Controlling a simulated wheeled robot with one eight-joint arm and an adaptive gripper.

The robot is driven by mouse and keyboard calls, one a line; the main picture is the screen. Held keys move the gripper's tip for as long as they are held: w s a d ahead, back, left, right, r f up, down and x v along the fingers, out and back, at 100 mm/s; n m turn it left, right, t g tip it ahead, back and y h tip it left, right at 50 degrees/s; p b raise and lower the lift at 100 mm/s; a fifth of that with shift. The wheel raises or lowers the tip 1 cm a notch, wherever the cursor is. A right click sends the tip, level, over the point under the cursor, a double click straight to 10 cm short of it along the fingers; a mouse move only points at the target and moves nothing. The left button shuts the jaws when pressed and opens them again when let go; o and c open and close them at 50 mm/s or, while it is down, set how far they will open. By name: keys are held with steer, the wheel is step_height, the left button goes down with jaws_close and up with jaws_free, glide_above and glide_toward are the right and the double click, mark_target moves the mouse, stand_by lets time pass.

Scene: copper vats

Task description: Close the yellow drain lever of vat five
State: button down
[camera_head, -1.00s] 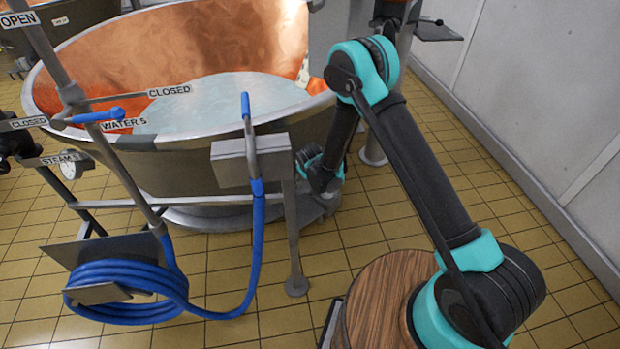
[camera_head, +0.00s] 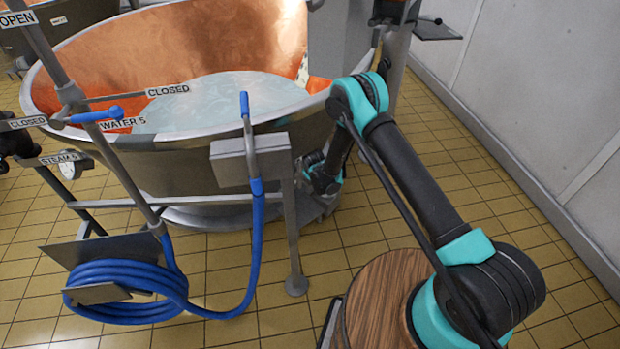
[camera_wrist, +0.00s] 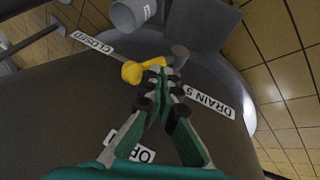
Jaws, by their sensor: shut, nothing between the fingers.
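The yellow drain lever (camera_wrist: 132,73) shows in the wrist view, just ahead of my gripper (camera_wrist: 163,74). It points left from a grey fitting, toward the CLOSED sign (camera_wrist: 93,43). The DRAIN 5 label (camera_wrist: 209,94) is to the right, and a partly covered sign starting with "OP" (camera_wrist: 128,138) is below, behind my fingers. My gripper is shut and empty, its tips close to the lever's right part; I cannot tell whether they touch. In the head view, the copper vat (camera_head: 85,62) holds pale liquid; the lever is hidden there.
A grey post with a box (camera_head: 232,165) and a blue hose (camera_head: 258,240) stand left of my arm. The coiled hose (camera_head: 125,290) hangs at lower left. A pale wall (camera_head: 540,110) runs along the right, with open tiled floor before it.

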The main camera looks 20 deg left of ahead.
steer(key=shift+w+d, duration=0.1)
stand_by(0.3)
steer(key=shift+w+g+y, duration=0.1)
steer(key=shift+g+y, duration=0.2)
steer(key=shift+g, duration=0.2)
